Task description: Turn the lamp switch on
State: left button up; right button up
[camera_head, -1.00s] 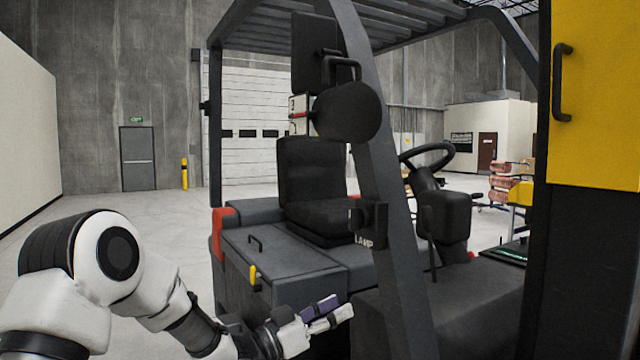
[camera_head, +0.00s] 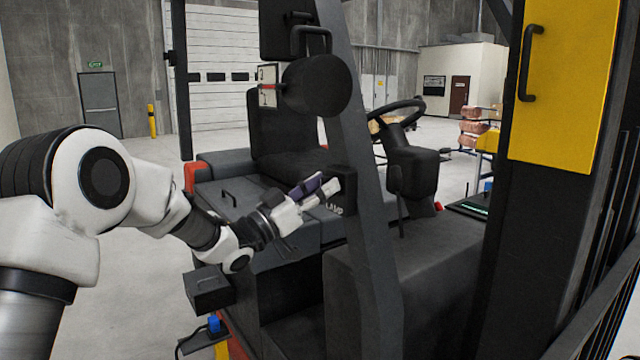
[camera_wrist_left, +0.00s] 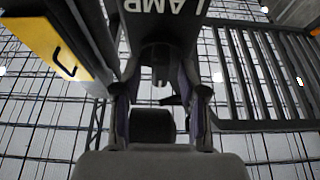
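The dark lamp switch box (camera_head: 345,190), lettered LAMP, is fixed to the forklift's front post in the head view. In the left wrist view, the box (camera_wrist_left: 165,18) is at the top with its lettering upside down, and a dark switch knob (camera_wrist_left: 157,54) sticks out toward me. My left gripper (camera_head: 328,190) reaches the box from the left, with its fingertips right beside it. In the wrist view, its two fingers (camera_wrist_left: 158,88) are apart on either side of the knob; whether they touch it I cannot tell. My right gripper is not in view.
The forklift's dark post (camera_head: 362,150) stands just right of the box. A round black lamp (camera_head: 316,87) hangs above it. The seat (camera_head: 285,165) and steering wheel (camera_head: 398,115) are behind. A yellow panel (camera_head: 565,85) stands at right. Floor at left is open.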

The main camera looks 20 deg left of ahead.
pick_arm(q)
grip_shut()
jog(key=shift+s+d+f+m+g+h+b, duration=0.1)
jog(key=shift+m+g+h+b, duration=0.45)
jog(key=shift+m+g+b, duration=1.5)
jog(key=shift+r+m+g+h+b, duration=0.15)
jog(key=shift+m+h+b, duration=0.65)
jog(key=shift+m, duration=2.55)
jog(key=shift+s+d+f+m+g+h+b, duration=0.15)
jog(key=shift+m+g+h+b, duration=0.2)
jog(key=shift+m+g+b, duration=1.75)
jog(key=shift+w+m+t+p, duration=0.1)
jog(key=shift+m+t+p, duration=0.2)
jog(key=shift+m+t, duration=0.55)
grip_release()
jog(key=shift+o, duration=0.4)
